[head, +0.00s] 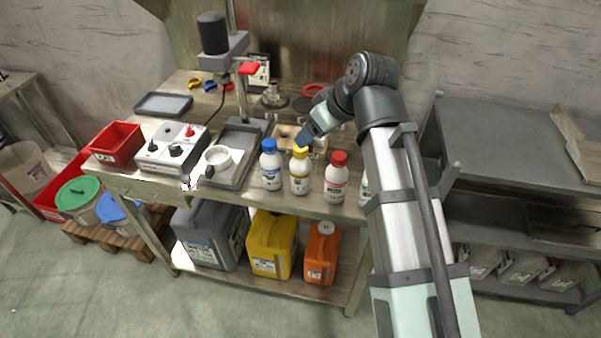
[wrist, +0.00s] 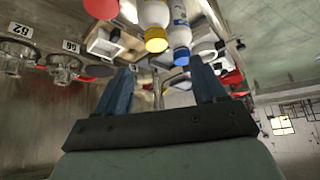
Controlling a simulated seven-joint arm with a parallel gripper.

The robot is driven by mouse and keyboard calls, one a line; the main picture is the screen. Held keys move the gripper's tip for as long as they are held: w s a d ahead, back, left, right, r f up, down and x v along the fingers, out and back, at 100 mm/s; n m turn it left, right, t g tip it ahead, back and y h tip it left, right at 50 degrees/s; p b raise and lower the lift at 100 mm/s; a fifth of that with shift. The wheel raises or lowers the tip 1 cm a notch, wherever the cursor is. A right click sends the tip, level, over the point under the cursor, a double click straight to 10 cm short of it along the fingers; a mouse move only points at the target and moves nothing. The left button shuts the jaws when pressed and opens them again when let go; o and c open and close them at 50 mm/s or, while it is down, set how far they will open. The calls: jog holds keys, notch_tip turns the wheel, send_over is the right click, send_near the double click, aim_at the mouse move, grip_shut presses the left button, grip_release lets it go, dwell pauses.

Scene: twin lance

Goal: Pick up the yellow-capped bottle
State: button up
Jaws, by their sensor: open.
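The yellow-capped bottle (head: 300,172) is white with a label and stands upright near the front edge of the workbench. A blue-capped bottle (head: 270,169) is on its left and a red-capped bottle (head: 336,182) on its right. My gripper (head: 303,138) shows blue fingers just above and behind the yellow cap in the head view. In the wrist view my gripper (wrist: 163,80) has its two fingers apart with nothing held between them. There the yellow-capped bottle (wrist: 155,38) appears upside down beyond the fingertips. My arm partly hides another bottle at the right of the row.
A wooden tray (head: 283,132) lies behind the bottles. A white-fronted control box (head: 170,148), a grey tray with a white dish (head: 218,156) and a red bin (head: 117,144) stand to the left. A stand with a dark motor (head: 212,33) rises at the back.

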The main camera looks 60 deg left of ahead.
aim_at(304, 151)
jog(key=x, duration=0.7)
jog(key=shift+w, duration=0.1)
jog(key=shift+w+x, duration=0.15)
jog(key=shift+x, duration=1.2)
jog(key=shift+w+x, duration=0.15)
jog(key=shift+x, duration=1.25)
jog(key=shift+d+f, duration=0.1)
grip_shut()
